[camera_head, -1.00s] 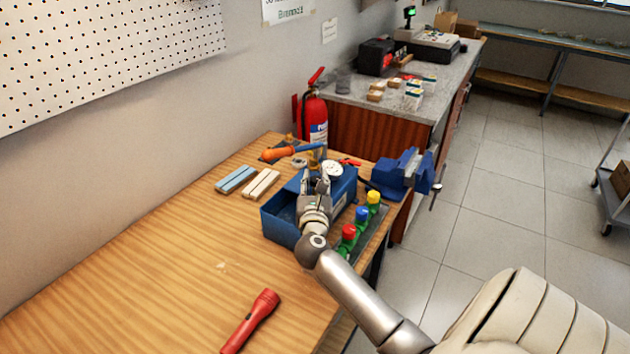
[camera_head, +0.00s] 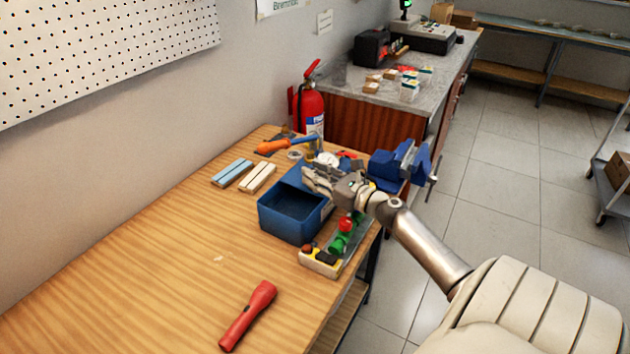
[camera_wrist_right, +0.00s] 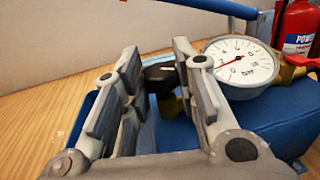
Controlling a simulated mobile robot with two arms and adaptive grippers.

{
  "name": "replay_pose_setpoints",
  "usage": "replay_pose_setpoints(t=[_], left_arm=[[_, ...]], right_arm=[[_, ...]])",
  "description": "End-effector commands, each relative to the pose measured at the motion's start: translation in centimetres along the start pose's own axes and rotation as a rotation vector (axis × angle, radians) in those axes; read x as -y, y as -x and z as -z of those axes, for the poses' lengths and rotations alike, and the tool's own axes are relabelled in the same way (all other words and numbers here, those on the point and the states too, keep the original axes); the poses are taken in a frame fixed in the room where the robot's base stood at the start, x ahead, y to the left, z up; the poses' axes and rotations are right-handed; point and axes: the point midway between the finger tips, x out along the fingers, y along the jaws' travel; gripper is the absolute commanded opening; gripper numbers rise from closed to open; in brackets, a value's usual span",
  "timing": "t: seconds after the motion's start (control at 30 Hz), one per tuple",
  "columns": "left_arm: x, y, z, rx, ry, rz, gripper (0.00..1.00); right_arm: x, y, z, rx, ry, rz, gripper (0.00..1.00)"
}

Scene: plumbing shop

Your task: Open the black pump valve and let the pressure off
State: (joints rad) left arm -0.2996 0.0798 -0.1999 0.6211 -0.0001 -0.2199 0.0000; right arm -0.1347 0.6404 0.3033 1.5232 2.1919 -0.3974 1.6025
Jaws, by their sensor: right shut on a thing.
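The blue pump (camera_head: 291,219) is an open-topped tank on the wooden bench. Its round white gauge (camera_head: 328,158) stands at the far end. In the right wrist view the gauge (camera_wrist_right: 240,68) has a red needle pointing to the lower left. The black pump valve (camera_wrist_right: 160,75) is a small knob on a brass fitting, left of the gauge. My right gripper (camera_head: 312,180) reaches over the tank from the right. In the wrist view its fingers (camera_wrist_right: 155,68) stand either side of the black valve, shut on it. My left gripper is out of view.
A block with coloured knobs (camera_head: 322,260) stands at the tank's right. A blue vise (camera_head: 390,168) is behind my wrist. A red flashlight (camera_head: 248,315) lies in front. An orange-handled tool (camera_head: 275,147) and fire extinguisher (camera_head: 311,108) are behind. The bench's left side is clear.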

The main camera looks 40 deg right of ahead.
Motion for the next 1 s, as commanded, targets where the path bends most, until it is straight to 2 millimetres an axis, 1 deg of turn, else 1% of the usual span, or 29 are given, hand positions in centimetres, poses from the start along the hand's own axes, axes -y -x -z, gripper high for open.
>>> replay_pose_setpoints(t=[0.03,0.2,0.33,0.6,0.97,1.0], left_arm=[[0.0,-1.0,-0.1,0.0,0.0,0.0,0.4],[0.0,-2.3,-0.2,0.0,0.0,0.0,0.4],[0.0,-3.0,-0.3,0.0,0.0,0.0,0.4],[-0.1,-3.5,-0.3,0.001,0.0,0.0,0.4],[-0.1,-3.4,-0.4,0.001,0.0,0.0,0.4],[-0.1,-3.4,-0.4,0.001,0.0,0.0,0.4]], right_arm=[[0.2,0.0,0.6,-0.001,0.001,-0.03,0.04],[0.3,-0.1,0.4,0.0,0.001,-0.13,0.04],[0.3,-0.1,0.3,0.0,0.001,-0.182,0.04],[0.2,-0.1,0.2,-0.001,0.0,-0.232,0.04],[0.2,-0.1,0.1,-0.001,0.0,-0.235,0.04],[0.2,-0.1,0.1,-0.001,0.0,-0.235,0.29]])
